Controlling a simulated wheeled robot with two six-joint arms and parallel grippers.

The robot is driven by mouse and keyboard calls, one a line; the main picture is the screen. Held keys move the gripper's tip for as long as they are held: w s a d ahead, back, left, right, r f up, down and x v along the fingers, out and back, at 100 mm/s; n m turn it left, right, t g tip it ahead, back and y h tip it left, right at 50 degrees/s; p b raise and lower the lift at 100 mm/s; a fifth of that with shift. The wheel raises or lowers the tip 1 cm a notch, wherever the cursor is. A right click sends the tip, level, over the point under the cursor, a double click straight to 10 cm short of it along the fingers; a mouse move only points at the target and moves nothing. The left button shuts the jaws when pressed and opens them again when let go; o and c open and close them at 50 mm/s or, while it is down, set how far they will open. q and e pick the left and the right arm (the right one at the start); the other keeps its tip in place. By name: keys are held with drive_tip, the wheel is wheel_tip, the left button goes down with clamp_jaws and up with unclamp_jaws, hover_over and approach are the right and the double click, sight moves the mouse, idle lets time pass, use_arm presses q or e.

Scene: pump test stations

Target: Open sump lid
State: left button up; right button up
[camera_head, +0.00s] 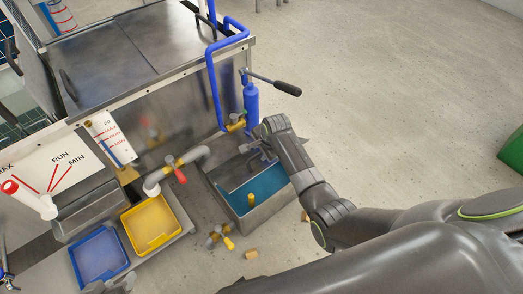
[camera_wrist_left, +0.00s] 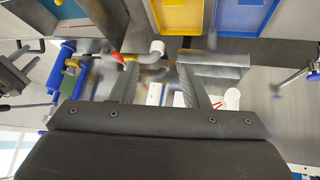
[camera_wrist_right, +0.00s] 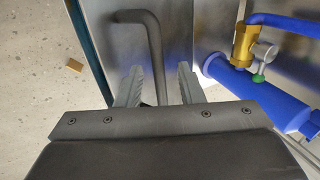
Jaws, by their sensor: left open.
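The sump (camera_head: 291,194) is a low metal box holding blue water, on the floor in the middle of the head view. A grey metal lid (camera_head: 228,169) covers its far part, and blue water shows in front of it. My right gripper (camera_head: 258,150) is over the far end of the sump. In the right wrist view, my right gripper (camera_wrist_right: 159,75) has its fingers apart, on either side of a dark bent bar handle (camera_wrist_right: 152,40) on the metal lid (camera_wrist_right: 110,50). Gaps show on both sides of the bar. My left gripper (camera_wrist_left: 160,82) is open and empty in the left wrist view.
A blue cylinder (camera_head: 251,103) and blue pipe stand beside the sump's far end. A pipe with a red-handled valve (camera_head: 181,175) runs to its left. A yellow tray (camera_head: 150,222) and blue tray (camera_head: 97,255) are further left. The floor to the right is mostly clear.

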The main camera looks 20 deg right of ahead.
drive_tip(key=shift+s, duration=0.15)
clamp_jaws()
use_arm(q)
drive_tip(key=shift+s+d, duration=0.2)
drive_tip(key=shift+s, duration=0.15)
